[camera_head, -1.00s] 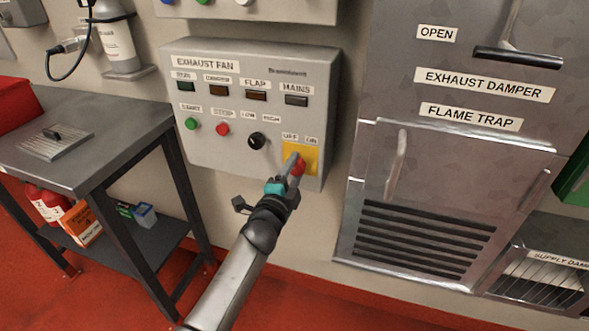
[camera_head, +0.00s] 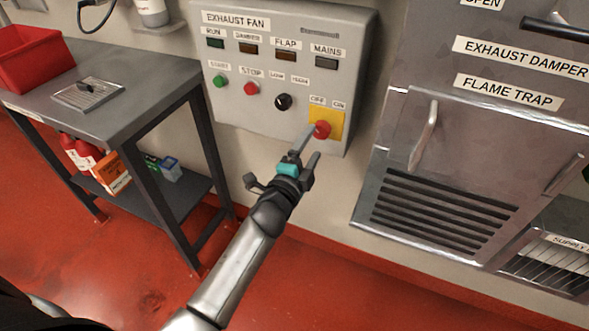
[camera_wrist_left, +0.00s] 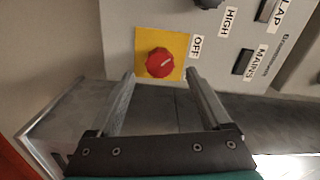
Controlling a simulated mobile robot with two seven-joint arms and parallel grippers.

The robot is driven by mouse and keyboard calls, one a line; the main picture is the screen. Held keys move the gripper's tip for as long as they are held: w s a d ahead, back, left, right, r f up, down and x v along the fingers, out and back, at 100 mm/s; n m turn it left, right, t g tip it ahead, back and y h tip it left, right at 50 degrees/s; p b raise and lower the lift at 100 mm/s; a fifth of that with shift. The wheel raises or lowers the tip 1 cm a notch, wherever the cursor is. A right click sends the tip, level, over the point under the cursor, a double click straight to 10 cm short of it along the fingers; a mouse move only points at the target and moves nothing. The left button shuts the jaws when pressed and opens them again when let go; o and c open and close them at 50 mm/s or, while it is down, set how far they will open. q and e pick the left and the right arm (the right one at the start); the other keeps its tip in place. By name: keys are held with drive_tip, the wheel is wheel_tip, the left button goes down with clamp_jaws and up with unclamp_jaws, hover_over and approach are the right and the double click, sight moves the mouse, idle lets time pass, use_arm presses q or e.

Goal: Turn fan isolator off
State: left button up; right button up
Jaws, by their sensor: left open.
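The fan isolator is a red knob (camera_head: 322,130) on a yellow plate (camera_head: 332,117), at the lower right of the exhaust fan panel (camera_head: 232,118), under OFF and ON labels. My left gripper (camera_head: 312,142) is open in front of the panel, its fingertips just below and left of the knob. In the left wrist view the knob (camera_wrist_left: 160,63) shows just beyond the gap between the two open fingertips (camera_wrist_left: 161,75), with nothing held. A pale mark crosses its face; which label it points at is hard to tell. Contact cannot be made out. My right gripper is out of view.
A metal flame trap door (camera_head: 440,180) with a handle (camera_head: 425,135) stands close on the right. A grey table (camera_head: 150,75) with a red bin (camera_head: 30,58) stands on the left. A black selector knob (camera_head: 283,101) sits left of the isolator.

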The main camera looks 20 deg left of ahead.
use_arm(q)
drive_tip(key=s+p, duration=0.1)
drive_tip(key=s, duration=0.8)
drive_tip(key=shift+s+a, duration=0.2)
drive_tip(key=shift+s, duration=0.15)
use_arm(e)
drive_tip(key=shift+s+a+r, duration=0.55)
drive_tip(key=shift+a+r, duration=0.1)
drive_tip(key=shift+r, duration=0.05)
